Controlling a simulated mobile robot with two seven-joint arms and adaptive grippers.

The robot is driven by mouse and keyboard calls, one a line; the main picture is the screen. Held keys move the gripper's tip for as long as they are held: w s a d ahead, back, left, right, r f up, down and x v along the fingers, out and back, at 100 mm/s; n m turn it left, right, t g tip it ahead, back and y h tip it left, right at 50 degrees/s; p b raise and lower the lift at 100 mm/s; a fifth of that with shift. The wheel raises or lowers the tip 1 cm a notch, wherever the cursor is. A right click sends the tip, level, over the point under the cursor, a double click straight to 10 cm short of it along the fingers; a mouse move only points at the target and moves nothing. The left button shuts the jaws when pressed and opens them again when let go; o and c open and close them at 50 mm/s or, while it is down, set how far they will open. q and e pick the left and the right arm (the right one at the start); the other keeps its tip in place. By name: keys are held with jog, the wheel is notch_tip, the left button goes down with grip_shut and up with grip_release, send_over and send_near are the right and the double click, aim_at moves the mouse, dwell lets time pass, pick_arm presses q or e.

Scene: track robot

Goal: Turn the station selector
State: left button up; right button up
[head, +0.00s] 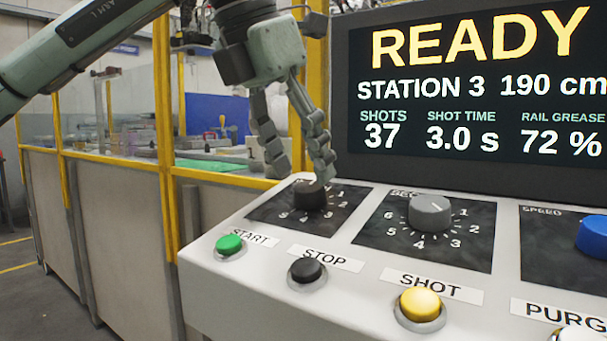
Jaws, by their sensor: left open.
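The likely station selector is a black knob (309,195) on a dark numbered dial plate (270,209) at the left of the sloped console. Its label is mostly hidden by my gripper. My left gripper (304,172) comes down from above with its fingers apart. One fingertip is in front of or just above the knob's top right; I cannot tell whether it touches. The other finger hangs to the left of the knob and farther back. The screen (470,85) reads READY, STATION 3, 190 cm. My right gripper is not in view.
A grey knob (429,212) and a blue knob (592,237) sit to the right on the console. Green START (229,244), black STOP (306,269) and yellow SHOT (420,304) buttons line the front. A yellow-framed barrier (167,160) stands behind on the left.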

pick_arm(q)
jog(key=v, duration=0.9)
jog(key=shift+s+a, duration=0.1)
